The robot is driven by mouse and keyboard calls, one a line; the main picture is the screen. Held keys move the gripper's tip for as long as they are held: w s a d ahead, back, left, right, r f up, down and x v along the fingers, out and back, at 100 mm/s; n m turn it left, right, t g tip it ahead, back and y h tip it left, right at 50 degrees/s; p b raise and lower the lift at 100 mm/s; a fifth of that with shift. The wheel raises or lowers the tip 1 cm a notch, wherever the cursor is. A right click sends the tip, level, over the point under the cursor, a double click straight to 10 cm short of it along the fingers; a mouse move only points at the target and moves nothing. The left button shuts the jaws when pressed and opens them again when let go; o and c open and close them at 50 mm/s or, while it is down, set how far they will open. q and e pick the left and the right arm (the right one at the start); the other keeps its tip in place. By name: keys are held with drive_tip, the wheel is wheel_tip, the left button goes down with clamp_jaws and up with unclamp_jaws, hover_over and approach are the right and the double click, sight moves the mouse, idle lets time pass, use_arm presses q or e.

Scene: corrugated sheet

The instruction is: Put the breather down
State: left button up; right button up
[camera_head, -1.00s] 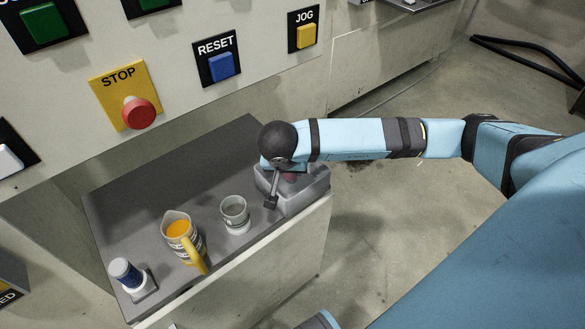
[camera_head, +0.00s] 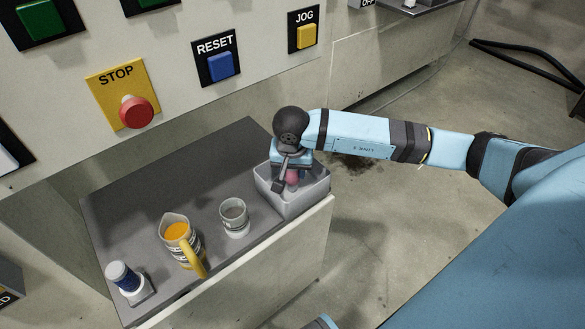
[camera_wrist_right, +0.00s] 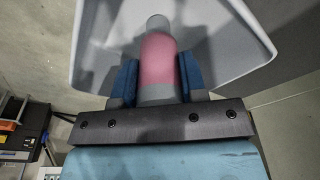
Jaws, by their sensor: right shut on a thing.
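The breather (camera_wrist_right: 158,60), a cylinder with a pink band and grey ends, is between the blue fingers of my right gripper (camera_wrist_right: 157,82). The gripper is shut on it. In the head view a little of its pink part (camera_head: 292,177) shows below my right gripper (camera_head: 289,172), within the outline of the grey bin (camera_head: 297,203). The bin's pale inside and rim (camera_wrist_right: 245,25) surround the breather in the wrist view. I cannot tell whether it touches the bin's floor. My left gripper is not in view.
On the dark grey bench top (camera_head: 185,172) stand a measuring cup (camera_head: 234,217), a jug of orange liquid (camera_head: 177,240) and a blue-and-white bottle (camera_head: 124,277) on a small base. The panel with the red stop button (camera_head: 136,112) rises behind.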

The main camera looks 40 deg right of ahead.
drive_tip(key=shift+f, duration=0.1)
drive_tip(key=o, duration=0.9)
drive_tip(key=shift+o, duration=0.2)
